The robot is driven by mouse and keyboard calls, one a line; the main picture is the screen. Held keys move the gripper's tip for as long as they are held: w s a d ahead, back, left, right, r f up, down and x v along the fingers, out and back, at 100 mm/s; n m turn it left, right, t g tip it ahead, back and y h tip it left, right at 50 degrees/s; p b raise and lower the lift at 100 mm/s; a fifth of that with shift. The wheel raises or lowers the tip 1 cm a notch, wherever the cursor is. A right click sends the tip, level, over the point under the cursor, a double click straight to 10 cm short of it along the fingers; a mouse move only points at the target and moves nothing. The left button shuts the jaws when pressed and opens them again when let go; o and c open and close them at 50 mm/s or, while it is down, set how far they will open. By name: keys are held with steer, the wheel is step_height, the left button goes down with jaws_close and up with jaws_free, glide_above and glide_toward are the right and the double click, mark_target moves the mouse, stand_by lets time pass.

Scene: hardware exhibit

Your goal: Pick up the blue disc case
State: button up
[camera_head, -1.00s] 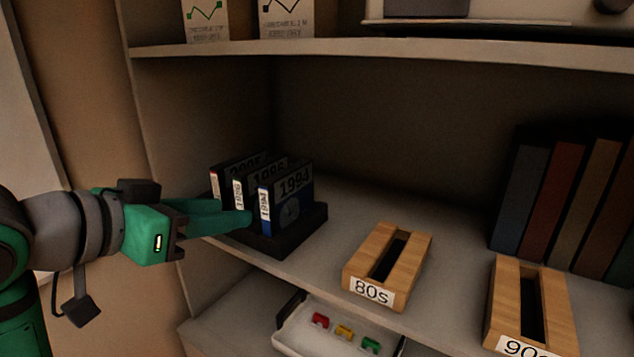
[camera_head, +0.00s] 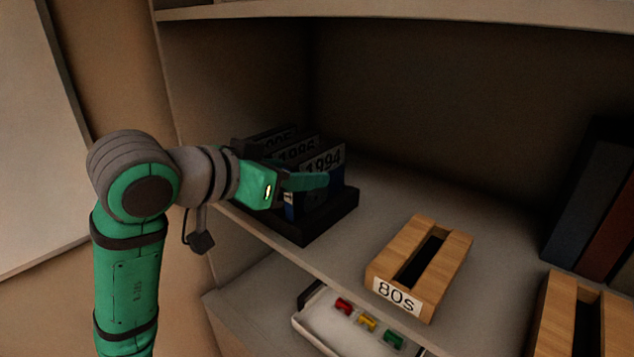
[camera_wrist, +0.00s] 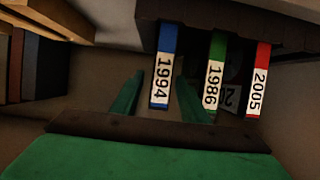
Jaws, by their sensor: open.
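The blue disc case (camera_wrist: 163,68), labelled 1994, stands in a dark rack (camera_head: 305,229) on the shelf. In the head view the blue case (camera_head: 325,170) is the nearest of the row, partly covered by my gripper. My gripper (camera_head: 308,183) is open at the case. In the wrist view its two green fingers (camera_wrist: 155,95) lie one on each side of the blue case's spine. The right finger is in the gap between the blue case and the green case (camera_wrist: 214,70). I cannot tell whether either finger touches the blue case.
A red case (camera_wrist: 260,78), labelled 2005, stands beyond the green one. A wooden holder marked 80s (camera_head: 448,255) and another wooden holder (camera_head: 560,310) stand to the right. Dark binders (camera_head: 590,200) stand at far right. A white tray (camera_head: 318,328) sits below.

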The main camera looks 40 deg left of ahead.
mark_target(329, 157)
steer(key=shift+x, duration=2.15)
steer(key=shift+r, duration=0.2)
steer(key=shift+c, duration=0.3)
steer(key=shift+w, duration=0.15)
jaws_close()
steer(key=shift+d, duration=0.15)
